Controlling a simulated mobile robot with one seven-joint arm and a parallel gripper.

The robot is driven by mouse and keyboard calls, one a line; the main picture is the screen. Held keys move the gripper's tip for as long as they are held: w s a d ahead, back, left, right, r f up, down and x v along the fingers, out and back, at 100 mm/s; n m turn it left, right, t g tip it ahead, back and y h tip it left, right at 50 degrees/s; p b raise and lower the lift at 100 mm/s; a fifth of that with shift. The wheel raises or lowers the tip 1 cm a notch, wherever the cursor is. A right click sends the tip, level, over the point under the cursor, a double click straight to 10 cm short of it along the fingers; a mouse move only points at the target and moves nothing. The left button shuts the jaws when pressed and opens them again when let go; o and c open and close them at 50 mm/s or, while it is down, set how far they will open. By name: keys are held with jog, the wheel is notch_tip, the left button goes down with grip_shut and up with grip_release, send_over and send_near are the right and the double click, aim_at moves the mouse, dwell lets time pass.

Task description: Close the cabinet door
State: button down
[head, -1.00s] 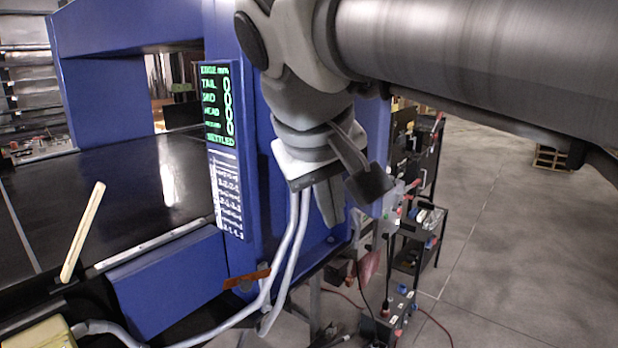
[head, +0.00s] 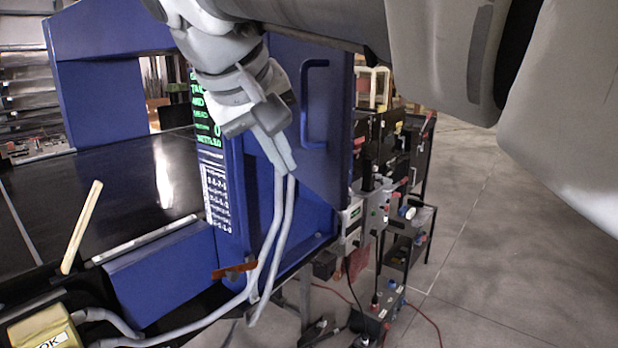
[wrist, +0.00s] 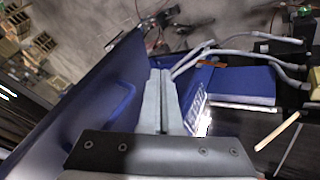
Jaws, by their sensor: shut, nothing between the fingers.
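The cabinet door (head: 338,155) is a tall blue panel with a blue bar handle (head: 308,105), right of the display column in the head view. It stands at an angle to the cabinet and looks open; how far is hard to judge. In the wrist view the door (wrist: 85,85) slants across the left, with its handle (wrist: 122,100) left of the fingers. My gripper (head: 287,165) is shut and empty, pointing down just left of the handle in the head view. It also shows in the wrist view (wrist: 162,75). I see no clear contact with the door.
Grey hoses (head: 262,270) run below my gripper to a yellow box (head: 42,330). A black conveyor (head: 100,190) lies left. A black cart (head: 408,235) with equipment stands right of the door, with cables on the floor. Open floor (head: 520,260) lies at the right.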

aim_at(327, 195)
jog(key=shift+w+d+f+p, duration=0.6)
jog(key=shift+w+d+f, duration=1.9)
jog(key=shift+w+d, duration=0.15)
